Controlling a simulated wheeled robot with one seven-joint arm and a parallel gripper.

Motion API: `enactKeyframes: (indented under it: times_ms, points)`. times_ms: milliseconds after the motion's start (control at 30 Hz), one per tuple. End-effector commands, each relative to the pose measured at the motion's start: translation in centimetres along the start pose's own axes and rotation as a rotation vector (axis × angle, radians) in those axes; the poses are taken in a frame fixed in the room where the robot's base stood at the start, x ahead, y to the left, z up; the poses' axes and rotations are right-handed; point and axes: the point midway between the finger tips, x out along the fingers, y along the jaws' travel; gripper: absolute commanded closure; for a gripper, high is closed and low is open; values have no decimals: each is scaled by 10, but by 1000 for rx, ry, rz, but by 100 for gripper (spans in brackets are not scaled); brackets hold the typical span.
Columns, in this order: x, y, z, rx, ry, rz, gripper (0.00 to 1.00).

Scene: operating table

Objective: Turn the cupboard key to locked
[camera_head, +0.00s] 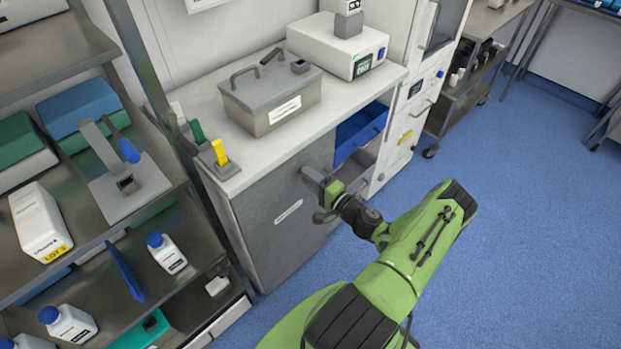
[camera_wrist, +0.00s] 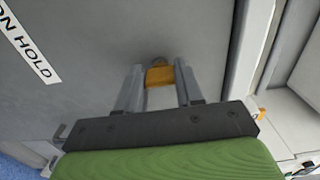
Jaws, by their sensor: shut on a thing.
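The cupboard (camera_head: 280,215) is a grey-doored cabinet under the white counter, with a white label strip on its door. In the wrist view its door (camera_wrist: 90,80) fills most of the picture. The orange-yellow key (camera_wrist: 159,75) sits at a small round grey lock on the door. My gripper (camera_wrist: 160,82) is shut on the key, one grey finger on each side of it. In the head view my gripper (camera_head: 318,182) is at the upper right part of the cupboard door, and the key is hidden there. I cannot read the lock's position marks.
A blue drawer (camera_head: 360,132) stands open just right of the cupboard. A grey lidded box (camera_head: 270,100) and a white device (camera_head: 337,50) sit on the counter. Shelves with bottles (camera_head: 168,254) stand at left. Blue floor (camera_head: 510,200) is clear at right.

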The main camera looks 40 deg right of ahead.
Motion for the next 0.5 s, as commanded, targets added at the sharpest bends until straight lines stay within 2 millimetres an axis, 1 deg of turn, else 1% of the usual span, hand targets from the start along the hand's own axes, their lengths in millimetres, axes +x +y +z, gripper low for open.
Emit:
enactKeyframes:
  times_ms: [400,433,500]
  points:
    - [0,1,0,-8,-1,3,94]
    - [0,1,0,-8,-1,3,59]
    - [0,1,0,-7,-1,3,49]
